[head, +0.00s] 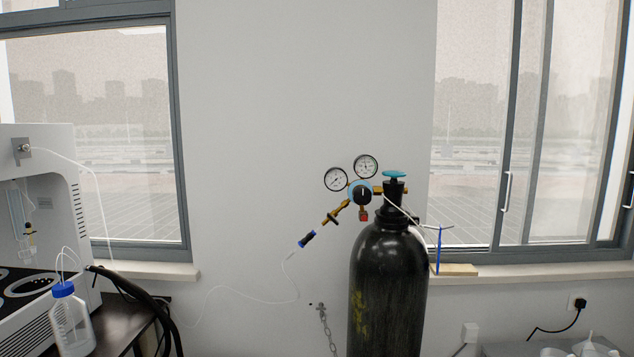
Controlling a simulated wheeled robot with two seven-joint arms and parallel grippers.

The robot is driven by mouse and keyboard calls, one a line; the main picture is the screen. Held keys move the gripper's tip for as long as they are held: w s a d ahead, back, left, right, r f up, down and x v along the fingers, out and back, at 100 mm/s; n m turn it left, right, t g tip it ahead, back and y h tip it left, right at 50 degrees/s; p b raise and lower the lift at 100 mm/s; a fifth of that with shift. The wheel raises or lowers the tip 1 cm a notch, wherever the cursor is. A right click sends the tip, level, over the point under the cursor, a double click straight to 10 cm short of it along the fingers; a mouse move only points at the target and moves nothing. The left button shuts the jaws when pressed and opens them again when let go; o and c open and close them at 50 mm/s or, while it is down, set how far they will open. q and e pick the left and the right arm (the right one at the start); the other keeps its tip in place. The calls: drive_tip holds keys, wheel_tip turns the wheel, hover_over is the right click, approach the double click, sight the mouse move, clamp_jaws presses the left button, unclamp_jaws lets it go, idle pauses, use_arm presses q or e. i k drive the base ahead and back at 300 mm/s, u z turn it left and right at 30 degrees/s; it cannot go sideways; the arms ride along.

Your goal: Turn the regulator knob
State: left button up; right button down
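The regulator knob (362,193) is black, with a light mark on its face and a blue ring behind it. It sits on the brass regulator, to the left of the cylinder valve. Two round gauges, a left one (335,179) and a right one (366,166), stand above it. The black gas cylinder (388,290) is upright, with a teal valve handwheel (394,174) on top. Neither of my grippers shows in the head view.
A white instrument (50,200) and a blue-capped bottle (72,320) stand on a dark table at the left. A blue stand (438,250) is right of the cylinder by the window sill. A chain (326,325) hangs on the wall. The wall left of the regulator is bare.

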sight(362, 195)
drive_tip(key=z, duration=1.8)
drive_tip(key=k, duration=0.95)
drive_tip(key=u, duration=1.95)
drive_tip(key=i, duration=0.5)
